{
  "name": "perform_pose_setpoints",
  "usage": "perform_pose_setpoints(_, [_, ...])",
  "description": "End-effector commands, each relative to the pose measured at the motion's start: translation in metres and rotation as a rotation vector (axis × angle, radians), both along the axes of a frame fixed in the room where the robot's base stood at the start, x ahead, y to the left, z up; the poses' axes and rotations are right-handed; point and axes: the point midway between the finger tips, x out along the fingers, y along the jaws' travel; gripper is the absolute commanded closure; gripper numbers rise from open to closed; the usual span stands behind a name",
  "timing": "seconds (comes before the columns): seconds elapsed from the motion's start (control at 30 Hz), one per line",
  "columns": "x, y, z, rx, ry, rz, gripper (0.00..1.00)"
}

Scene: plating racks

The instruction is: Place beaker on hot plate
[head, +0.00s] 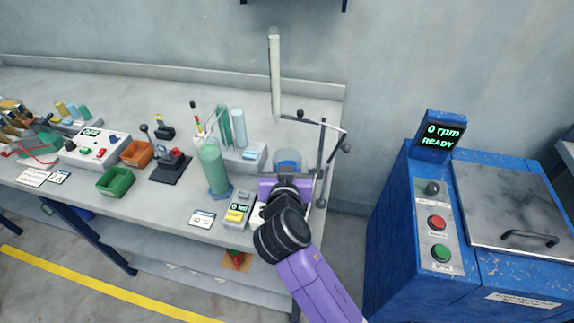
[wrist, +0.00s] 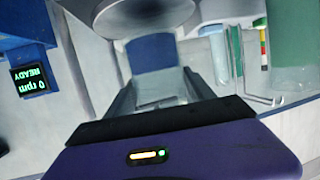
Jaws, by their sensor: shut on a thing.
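The beaker (head: 287,157) is clear with blue liquid in it. It stands out just beyond my gripper (head: 286,180) at the right end of the bench. In the wrist view the blue liquid of the beaker (wrist: 152,52) shows between the fingers of my gripper (wrist: 155,88), which is shut on it. A grey round surface (wrist: 150,14) lies at the top edge of the wrist view, close to the beaker; it may be the hot plate's top, but I cannot tell. My wrist hides the bench under the beaker in the head view.
A rod stand (head: 322,165) rises close right of the beaker. A green cylinder (head: 215,168) and a small device with a display (head: 238,210) stand to the left. A blue machine (head: 390,235) stands apart at the right. The bench front (head: 150,205) has some clear room.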

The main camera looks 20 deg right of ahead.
Motion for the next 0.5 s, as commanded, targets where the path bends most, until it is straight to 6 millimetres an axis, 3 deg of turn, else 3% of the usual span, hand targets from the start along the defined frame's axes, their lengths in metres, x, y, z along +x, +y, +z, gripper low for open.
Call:
perform_pose_setpoints(0.1, [0.0,0.0,-0.012,0.001,0.001,0.001,0.86])
perform_pose_setpoints(0.5, [0.0,0.0,-0.017,0.001,-0.002,0.002,0.86])
